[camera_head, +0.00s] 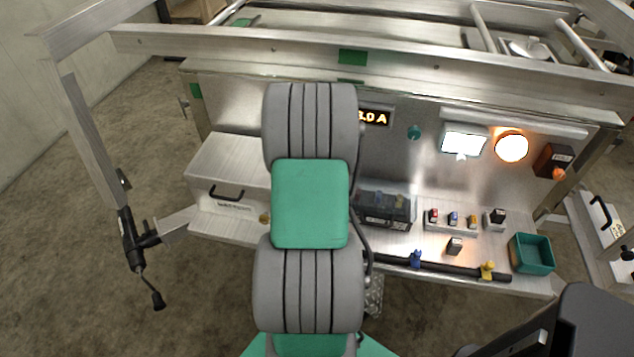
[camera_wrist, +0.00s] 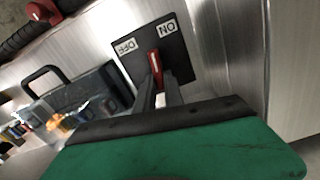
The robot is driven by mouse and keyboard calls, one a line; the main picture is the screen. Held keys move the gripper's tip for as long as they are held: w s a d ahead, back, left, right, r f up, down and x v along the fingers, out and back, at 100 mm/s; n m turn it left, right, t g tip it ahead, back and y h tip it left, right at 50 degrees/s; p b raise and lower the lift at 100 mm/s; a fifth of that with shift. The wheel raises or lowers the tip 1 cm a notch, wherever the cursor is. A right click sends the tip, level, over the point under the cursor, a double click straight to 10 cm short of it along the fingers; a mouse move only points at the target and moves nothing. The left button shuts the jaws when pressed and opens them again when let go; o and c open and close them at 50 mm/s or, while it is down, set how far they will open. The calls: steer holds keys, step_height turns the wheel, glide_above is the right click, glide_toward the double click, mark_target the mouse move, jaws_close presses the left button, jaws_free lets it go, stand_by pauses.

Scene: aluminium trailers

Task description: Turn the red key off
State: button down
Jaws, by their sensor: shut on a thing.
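In the wrist view, the red key (camera_wrist: 154,62) stands on a dark square switch plate (camera_wrist: 180,58) with a white OFF label (camera_wrist: 126,47) and a white ON label (camera_wrist: 167,29). The key has a pale line along it and lies between the two labels in the picture, closer to ON. My gripper (camera_wrist: 158,82) is shut on the red key, one finger on each side of its lower part. In the head view, my arm covers the key and the gripper, so neither shows there.
A dark case with a handle (camera_wrist: 75,100) is near my gripper in the wrist view. The head view shows a metal bench with a battery (camera_head: 385,212), small coloured blocks, a green bin (camera_head: 531,254), a lit orange lamp (camera_head: 511,147) and a display (camera_head: 374,117). Metal rails run above the panel.

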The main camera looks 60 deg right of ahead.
steer(key=n, duration=0.5)
steer(key=shift+w+a+n, duration=0.2)
steer(key=shift+w+n, duration=0.1)
steer(key=shift+w, duration=0.05)
steer(key=n, duration=0.3)
steer(key=n+p, duration=0.1)
steer(key=n, duration=0.1)
steer(key=shift+w+a, duration=0.2)
steer(key=shift+a, duration=0.1)
steer(key=shift+n, duration=0.3)
steer(key=c, duration=1.4)
jaws_free()
steer(key=shift+c, duration=0.2)
step_height(320, 180, up, 8)
